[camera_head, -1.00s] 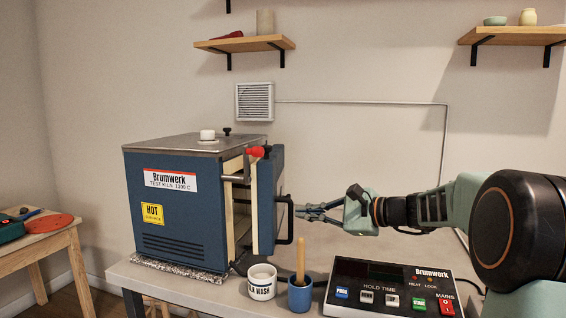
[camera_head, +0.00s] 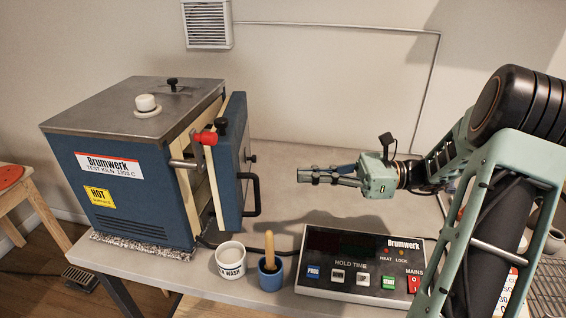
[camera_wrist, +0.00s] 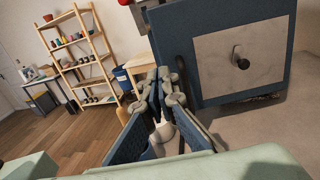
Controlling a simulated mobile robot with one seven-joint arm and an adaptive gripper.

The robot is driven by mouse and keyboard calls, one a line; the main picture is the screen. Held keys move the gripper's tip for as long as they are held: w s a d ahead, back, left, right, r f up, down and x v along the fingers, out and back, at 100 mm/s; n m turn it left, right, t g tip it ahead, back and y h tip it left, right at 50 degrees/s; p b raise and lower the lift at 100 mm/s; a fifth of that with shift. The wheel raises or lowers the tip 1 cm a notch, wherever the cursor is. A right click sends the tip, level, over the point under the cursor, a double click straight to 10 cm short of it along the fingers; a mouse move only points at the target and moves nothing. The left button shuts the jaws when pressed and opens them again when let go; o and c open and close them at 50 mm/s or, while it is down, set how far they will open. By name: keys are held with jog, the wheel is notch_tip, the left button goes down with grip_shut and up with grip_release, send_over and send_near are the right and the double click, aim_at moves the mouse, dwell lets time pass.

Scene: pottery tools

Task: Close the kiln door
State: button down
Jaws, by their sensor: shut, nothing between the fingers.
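The blue kiln (camera_head: 125,165) stands at the left of the bench. Its door (camera_head: 232,160) is partly open, with a gap showing the pale lining between door and body. A black handle (camera_head: 255,193) is on the door, and a red-knobbed latch (camera_head: 206,138) is near its top. My gripper (camera_head: 302,175) is shut and empty, to the right of the door and apart from it. In the wrist view the gripper (camera_wrist: 160,75) points past the door (camera_wrist: 250,50), whose face with a black knob fills the upper right.
A white wash cup (camera_head: 230,262) and a blue pot with a wooden-handled tool (camera_head: 271,272) stand in front of the door. A control box (camera_head: 362,268) lies below my gripper. The bench behind is clear. A shelf rack (camera_wrist: 75,55) stands far off.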

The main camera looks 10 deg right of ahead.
send_near(217, 178)
jog(key=a, duration=0.1)
jog(key=w+a, duration=0.1)
jog(key=a, duration=0.1)
jog(key=shift+w+r, duration=0.1)
jog(key=shift+a+p, duration=0.1)
jog(key=shift+p, duration=0.2)
jog(key=a+p, duration=0.1)
jog(key=a, duration=0.5)
jog(key=shift+a+p, duration=0.3)
jog(key=shift+p, duration=0.1)
jog(key=shift+d+p, duration=0.35)
jog(key=shift+d, duration=0.2)
jog(key=s+d, duration=0.5)
jog(key=d, duration=0.7)
